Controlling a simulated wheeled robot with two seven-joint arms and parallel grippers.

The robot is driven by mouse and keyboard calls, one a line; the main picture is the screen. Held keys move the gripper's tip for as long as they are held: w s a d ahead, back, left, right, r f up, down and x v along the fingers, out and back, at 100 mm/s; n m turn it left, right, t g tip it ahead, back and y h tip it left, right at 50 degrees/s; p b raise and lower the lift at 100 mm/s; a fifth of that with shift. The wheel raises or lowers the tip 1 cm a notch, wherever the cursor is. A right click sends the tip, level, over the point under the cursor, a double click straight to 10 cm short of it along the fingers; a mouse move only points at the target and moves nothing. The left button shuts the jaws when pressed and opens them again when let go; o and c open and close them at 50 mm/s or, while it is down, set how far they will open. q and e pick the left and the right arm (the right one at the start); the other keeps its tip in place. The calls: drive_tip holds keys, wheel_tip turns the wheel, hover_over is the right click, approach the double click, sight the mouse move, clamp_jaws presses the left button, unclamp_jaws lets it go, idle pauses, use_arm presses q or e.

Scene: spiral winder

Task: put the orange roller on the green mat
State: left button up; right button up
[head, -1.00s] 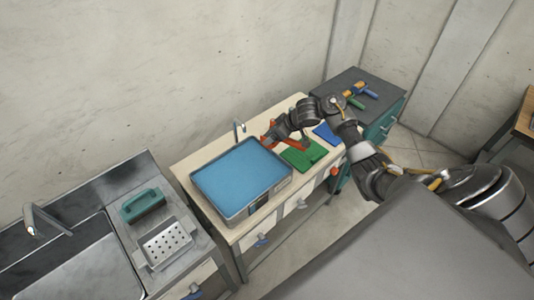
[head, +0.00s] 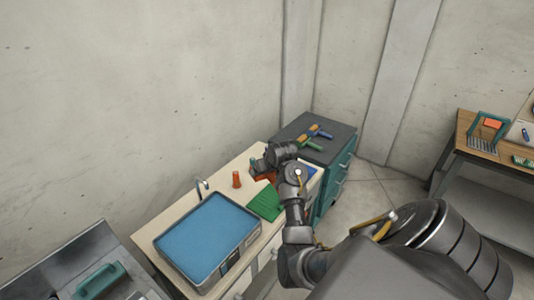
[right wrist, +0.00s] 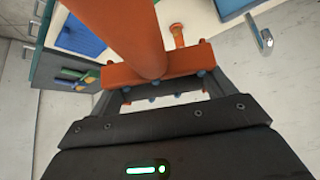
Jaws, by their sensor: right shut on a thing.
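My right gripper (head: 262,174) is over the far right part of the wooden bench, just beyond the green mat. In the right wrist view it is shut on the orange roller (right wrist: 125,30), a thick orange cylinder that runs up out of the picture. In the head view the arm and gripper hide most of the roller. The green mat (head: 264,204) lies flat on the bench, right of the blue tray, with its right side partly behind my arm. My left gripper is in neither view.
A blue-filled tray (head: 210,238) takes up the bench's near left. An orange peg (head: 236,180) stands behind the mat; it also shows in the right wrist view (right wrist: 178,36). A blue mat (right wrist: 80,36) lies near the gripper. Colored tools (head: 313,135) lie on the dark cabinet.

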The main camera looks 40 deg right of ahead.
drive_tip(key=s+a+f+n+y+b, duration=0.1)
drive_tip(key=s+a+n, duration=0.15)
drive_tip(key=a, duration=0.85)
drive_tip(key=s+a+n+y+b, duration=0.1)
drive_tip(key=s+a, duration=0.3)
drive_tip(key=a, duration=0.7)
use_arm(q)
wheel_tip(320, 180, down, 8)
drive_tip(key=b, duration=0.5)
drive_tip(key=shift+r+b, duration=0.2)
drive_tip(key=shift+b, duration=0.1)
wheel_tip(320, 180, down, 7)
drive_tip(key=b, duration=0.7)
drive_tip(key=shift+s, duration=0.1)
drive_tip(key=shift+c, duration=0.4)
use_arm(e)
drive_tip(key=s+a+f, duration=0.6)
drive_tip(key=a+f, duration=0.3)
drive_tip(key=f, duration=0.1)
drive_tip(key=shift+s+f+y, duration=0.2)
drive_tip(key=shift+f+y, duration=0.1)
drive_tip(key=shift+f, duration=0.05)
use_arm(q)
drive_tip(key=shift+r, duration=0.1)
use_arm(e)
drive_tip(key=shift+n, duration=0.25)
